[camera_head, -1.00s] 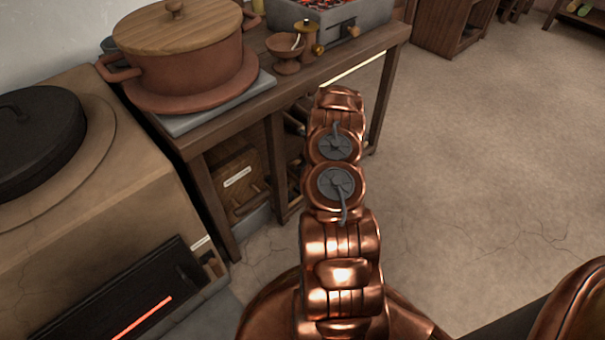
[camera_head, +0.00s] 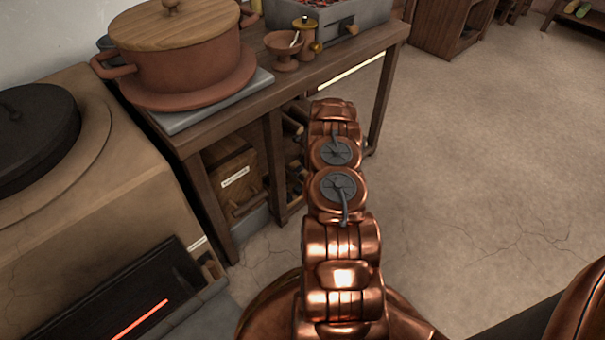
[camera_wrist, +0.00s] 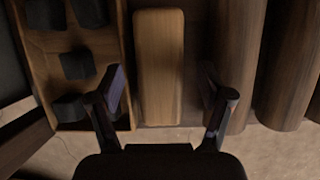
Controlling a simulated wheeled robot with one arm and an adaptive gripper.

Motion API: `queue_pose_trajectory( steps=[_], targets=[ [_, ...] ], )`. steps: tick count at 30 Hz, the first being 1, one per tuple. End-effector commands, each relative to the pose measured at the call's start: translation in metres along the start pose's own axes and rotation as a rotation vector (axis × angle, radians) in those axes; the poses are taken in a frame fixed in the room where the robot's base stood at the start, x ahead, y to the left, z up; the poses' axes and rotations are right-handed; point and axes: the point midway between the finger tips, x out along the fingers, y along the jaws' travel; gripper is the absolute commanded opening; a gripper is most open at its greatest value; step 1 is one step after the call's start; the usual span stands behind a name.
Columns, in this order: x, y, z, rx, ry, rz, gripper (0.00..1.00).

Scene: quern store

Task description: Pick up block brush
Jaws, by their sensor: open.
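In the wrist view, a long pale wooden block (camera_wrist: 159,68), which looks like the block brush seen from above, lies between the two fingers of my gripper (camera_wrist: 162,98). My gripper is open, with one dark finger on each side of the block and a visible gap on both sides. Bristles are not visible. In the head view my arm hides the gripper, and I cannot make out the brush there.
In the head view, a wooden table (camera_head: 230,113) bears a lidded pot (camera_head: 178,65). The floor (camera_head: 480,150) at right is clear.

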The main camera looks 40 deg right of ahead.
Motion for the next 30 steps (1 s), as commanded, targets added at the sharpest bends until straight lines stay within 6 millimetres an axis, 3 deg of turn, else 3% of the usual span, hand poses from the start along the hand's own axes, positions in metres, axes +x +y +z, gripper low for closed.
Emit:
queue_pose_trajectory(
  steps=[17, 30],
  targets=[
    [0.0029, -0.0002, -0.0016, 0.000, 0.000, 0.000, 0.78],
    [0.0030, -0.0003, -0.0016, 0.000, 0.000, -0.001, 0.32]
  ],
)
